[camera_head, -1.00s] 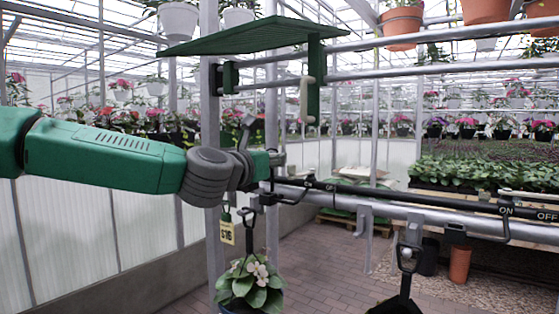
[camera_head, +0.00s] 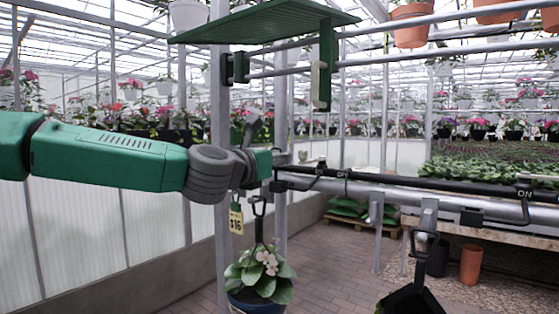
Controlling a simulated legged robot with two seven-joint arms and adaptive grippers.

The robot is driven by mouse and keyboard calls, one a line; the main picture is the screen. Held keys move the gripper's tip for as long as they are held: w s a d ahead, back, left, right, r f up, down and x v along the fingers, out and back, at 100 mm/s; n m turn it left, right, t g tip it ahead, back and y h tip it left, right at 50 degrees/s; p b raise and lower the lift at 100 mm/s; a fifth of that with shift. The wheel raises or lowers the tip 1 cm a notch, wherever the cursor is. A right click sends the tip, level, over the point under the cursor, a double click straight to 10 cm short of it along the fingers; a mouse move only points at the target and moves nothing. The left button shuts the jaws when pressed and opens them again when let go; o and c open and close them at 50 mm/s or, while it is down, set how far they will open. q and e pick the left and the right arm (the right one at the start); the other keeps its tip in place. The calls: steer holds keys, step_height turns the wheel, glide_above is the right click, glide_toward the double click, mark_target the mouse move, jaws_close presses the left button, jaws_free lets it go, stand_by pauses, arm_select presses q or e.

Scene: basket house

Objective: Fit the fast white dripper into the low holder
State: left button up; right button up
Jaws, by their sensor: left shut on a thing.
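My left gripper (camera_head: 268,160) comes in from the left at the end of the green arm. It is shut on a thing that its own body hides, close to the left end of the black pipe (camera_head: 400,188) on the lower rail. A pale, whitish piece (camera_head: 318,84) hangs beside the green bracket under the green shelf, above and right of my gripper. I cannot tell if it is the dripper. Dark fittings sit along the lower rail (camera_head: 455,208), one marked ON. I cannot tell which is the low holder. My right gripper is not in view.
A potted plant with pale flowers (camera_head: 262,272) hangs below my gripper, with a yellow price tag (camera_head: 236,219) near it. A green shelf (camera_head: 265,22) juts out above. A dark container (camera_head: 412,298) hangs at the lower right.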

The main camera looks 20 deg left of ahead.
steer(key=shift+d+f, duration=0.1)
arm_select(q)
steer(key=shift+d+f, duration=0.1)
steer(key=shift+f+b, duration=1.25)
steer(key=shift+b, duration=0.2)
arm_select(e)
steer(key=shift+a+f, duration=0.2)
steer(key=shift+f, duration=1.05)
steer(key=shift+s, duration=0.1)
arm_select(q)
steer(key=shift+w+d, duration=0.1)
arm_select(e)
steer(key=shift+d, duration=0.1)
arm_select(q)
steer(key=o, duration=0.7)
steer(key=shift+d, duration=0.1)
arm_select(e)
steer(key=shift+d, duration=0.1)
arm_select(q)
steer(key=shift+o, duration=1)
steer(key=shift+d+r, duration=0.1)
steer(key=shift+d, duration=0.1)
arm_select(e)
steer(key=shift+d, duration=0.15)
